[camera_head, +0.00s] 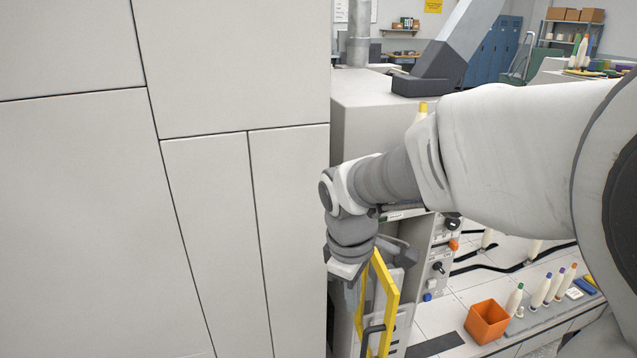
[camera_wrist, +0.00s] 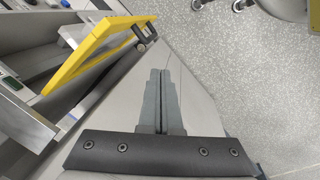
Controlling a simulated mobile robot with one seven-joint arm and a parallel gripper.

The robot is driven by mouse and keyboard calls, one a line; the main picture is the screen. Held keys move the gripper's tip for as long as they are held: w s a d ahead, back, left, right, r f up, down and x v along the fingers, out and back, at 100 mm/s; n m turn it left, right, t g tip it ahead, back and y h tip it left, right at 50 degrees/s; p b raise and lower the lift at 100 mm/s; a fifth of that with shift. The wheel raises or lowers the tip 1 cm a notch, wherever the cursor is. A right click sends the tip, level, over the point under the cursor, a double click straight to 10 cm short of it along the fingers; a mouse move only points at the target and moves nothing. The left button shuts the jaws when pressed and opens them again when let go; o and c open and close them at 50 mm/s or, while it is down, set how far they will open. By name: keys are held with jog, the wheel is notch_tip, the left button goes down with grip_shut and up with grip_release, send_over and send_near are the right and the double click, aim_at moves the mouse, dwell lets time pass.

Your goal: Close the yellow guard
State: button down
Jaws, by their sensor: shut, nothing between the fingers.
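The yellow guard (camera_head: 387,278) is a yellow-edged frame standing swung out from the machine front in the head view. It also shows in the wrist view (camera_wrist: 90,50), slanting across the upper left, with a gap between it and the machine. A dark handle (camera_wrist: 145,32) sits near its outer end. My gripper (camera_wrist: 161,74) is shut and empty, to the right of the guard in the wrist view. In the head view my wrist is just left of the guard's top, and the fingers are mostly hidden there. I cannot tell whether they touch the guard.
A large pale cabinet wall (camera_head: 240,230) fills the left. The machine panel (camera_head: 440,250) with knobs is right of the guard. An orange bin (camera_head: 487,321) and several bobbins stand on the ledge at the lower right.

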jog(key=w+a+f+n+g+h+p, duration=0.1)
jog(key=w+a+f+n+h+p, duration=0.1)
jog(key=w+a+f+n, duration=0.45)
jog(key=s+d+f, duration=0.2)
jog(key=d+f, duration=0.5)
jog(key=f, duration=0.3)
jog(key=shift+s+d+f, duration=0.35)
jog(key=shift+d+f, duration=0.05)
jog(key=shift+d, duration=0.15)
